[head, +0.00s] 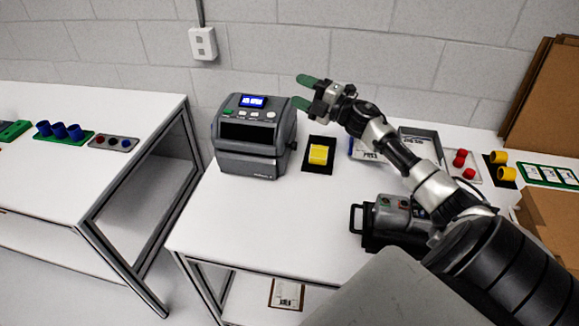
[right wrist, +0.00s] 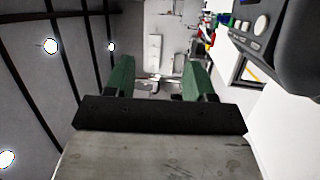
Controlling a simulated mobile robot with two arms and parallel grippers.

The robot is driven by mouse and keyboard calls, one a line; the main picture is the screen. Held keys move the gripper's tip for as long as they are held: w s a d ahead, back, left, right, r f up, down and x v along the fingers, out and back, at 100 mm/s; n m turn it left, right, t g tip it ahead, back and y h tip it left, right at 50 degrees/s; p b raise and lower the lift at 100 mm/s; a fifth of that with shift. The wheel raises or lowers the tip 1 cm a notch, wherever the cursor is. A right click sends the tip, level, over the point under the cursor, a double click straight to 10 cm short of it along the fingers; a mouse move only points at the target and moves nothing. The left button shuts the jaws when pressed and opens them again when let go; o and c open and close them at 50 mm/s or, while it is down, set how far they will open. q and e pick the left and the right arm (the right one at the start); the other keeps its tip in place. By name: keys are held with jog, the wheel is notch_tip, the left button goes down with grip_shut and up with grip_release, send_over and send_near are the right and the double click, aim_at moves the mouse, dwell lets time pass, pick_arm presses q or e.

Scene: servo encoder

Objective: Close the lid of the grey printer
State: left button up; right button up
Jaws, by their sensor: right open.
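The grey printer (head: 252,135) stands on the white table, left of its middle, with a small blue lit screen and several buttons on its top panel. Its lid looks closed in the head view, with a dark opening in the front. My right gripper (head: 303,92) is open and empty, with green fingers, just right of the printer's top and apart from it. In the right wrist view the gripper (right wrist: 155,75) has nothing between its fingers, and part of the printer (right wrist: 280,40) shows at the upper right. My left gripper is in neither view.
A yellow block on a black mat (head: 307,165) lies right of the printer. A dark device with a handle (head: 372,222) stands near the front under my right arm. Red and yellow cylinders, trays and cardboard boxes (head: 550,90) fill the right side. The table's front left is clear.

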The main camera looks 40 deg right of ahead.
jog(key=s+a+f+m+g+h, duration=0.1)
jog(key=s+a+f+m+h, duration=0.2)
jog(key=a+f+m+h, duration=0.3)
jog(key=s+a+f+m+g+h, duration=0.1)
jog(key=s+a+f+m+h, duration=0.2)
jog(key=a+f+m, duration=0.4)
jog(key=s+a+f+m+g, duration=0.1)
jog(key=s+a+f+g, duration=0.1)
jog(key=s+f, duration=0.1)
jog(key=s+a+f+m+g, duration=0.2)
jog(key=s+a+f+g, duration=0.1)
jog(key=s, duration=0.3)
jog(key=s+a+f+m+g, duration=0.1)
jog(key=s+a+f+g, duration=0.1)
jog(key=s+f, duration=0.2)
jog(key=shift+s+a+f+m+g+h, duration=0.15)
jog(key=shift+s+a+m+g+h, duration=0.2)
jog(key=shift+s, duration=0.2)
